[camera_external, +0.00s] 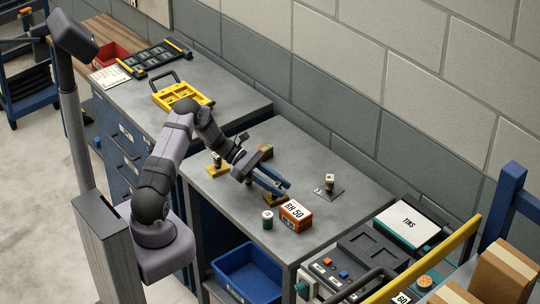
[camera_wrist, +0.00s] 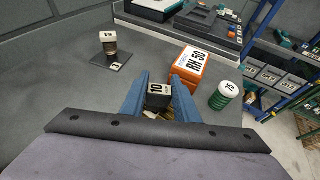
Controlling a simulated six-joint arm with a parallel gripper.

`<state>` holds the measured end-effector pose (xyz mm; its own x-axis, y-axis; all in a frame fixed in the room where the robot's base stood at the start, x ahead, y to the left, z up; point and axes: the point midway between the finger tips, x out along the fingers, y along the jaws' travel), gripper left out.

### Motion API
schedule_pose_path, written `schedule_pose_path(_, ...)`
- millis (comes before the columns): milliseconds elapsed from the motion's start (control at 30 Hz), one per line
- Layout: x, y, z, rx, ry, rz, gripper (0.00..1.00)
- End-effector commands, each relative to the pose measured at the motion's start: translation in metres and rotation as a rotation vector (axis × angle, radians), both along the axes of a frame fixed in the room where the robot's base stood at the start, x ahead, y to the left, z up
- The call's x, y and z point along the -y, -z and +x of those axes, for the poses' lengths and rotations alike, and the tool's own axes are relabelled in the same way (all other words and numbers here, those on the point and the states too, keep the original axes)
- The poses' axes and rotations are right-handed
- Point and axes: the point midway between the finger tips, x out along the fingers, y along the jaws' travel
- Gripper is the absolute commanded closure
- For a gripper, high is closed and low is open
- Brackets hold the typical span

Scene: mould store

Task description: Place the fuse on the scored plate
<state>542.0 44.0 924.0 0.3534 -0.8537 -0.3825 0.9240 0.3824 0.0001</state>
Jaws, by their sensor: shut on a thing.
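My gripper (camera_external: 281,188) reaches over the right-hand bench, its blue fingers shut on a dark block with a pale numbered top (camera_wrist: 160,89), seen between the fingertips in the wrist view; I take it for the fuse. A brass-coloured piece (camera_external: 276,200) shows just below the fingers; I cannot tell whether the fuse touches it. A dark flat plate (camera_external: 333,194) lies to the right with a short pale-topped cylinder (camera_external: 329,181) standing on it. Another small brass-coloured plate with an upright piece (camera_external: 217,168) is behind my wrist. Score marks are too small to make out on any plate.
An orange box marked RH 50 (camera_external: 296,215) and a green tin (camera_external: 268,217) stand close by at the bench's front. A small brown and green item (camera_external: 265,152) lies behind my gripper. The bench's right side around the dark plate is clear.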

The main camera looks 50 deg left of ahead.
Motion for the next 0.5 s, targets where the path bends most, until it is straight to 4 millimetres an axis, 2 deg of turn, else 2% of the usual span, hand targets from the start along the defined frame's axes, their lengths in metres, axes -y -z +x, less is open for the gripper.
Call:
schedule_pose_path(67, 0.0000, 0.0033, 0.0000, 0.000, 0.000, 0.000, 0.94)
schedule_pose_path(100, 0.0000, 0.0035, 0.0000, 0.000, 0.000, 0.000, 0.70)
schedule_pose_path(167, 0.0000, 0.0025, 0.0000, 0.000, 0.000, 0.000, 0.56)
schedule_pose_path(500, 0.0000, 0.0012, 0.0000, 0.000, 0.000, 0.000, 0.54)
